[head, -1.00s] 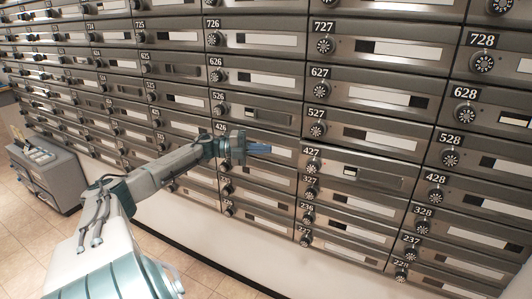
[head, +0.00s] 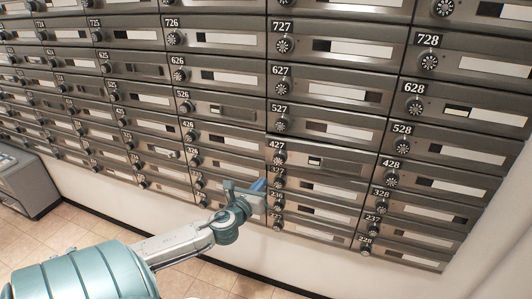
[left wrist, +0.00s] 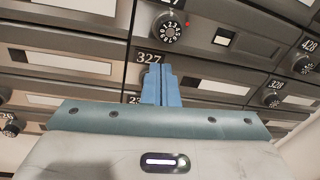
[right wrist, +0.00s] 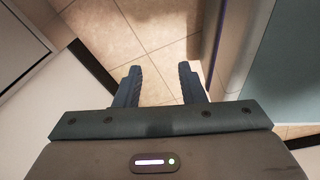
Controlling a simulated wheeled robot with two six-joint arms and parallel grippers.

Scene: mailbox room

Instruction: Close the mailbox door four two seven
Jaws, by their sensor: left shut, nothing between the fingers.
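The door of mailbox 427 (head: 345,164) is a grey metal panel with a dial at its left and a small pale window. It stands out slightly from the wall, with a dark line along its top edge, and partly covers the 327 label below. In the left wrist view its dial (left wrist: 167,27) shows at the top, with a small red light beside it. My left gripper (head: 259,185) is shut and empty, just below and left of door 427. In the left wrist view its blue fingers (left wrist: 160,82) are in front of the 327 area; contact cannot be told. My right gripper (right wrist: 160,82) is open and empty.
Rows of similar mailboxes with dials fill the wall around 427. Door 527 (head: 335,128) is above, 428 (head: 440,183) to the right. A grey cabinet (head: 28,180) stands at the far left. Tiled floor (head: 75,235) is clear in front of the wall.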

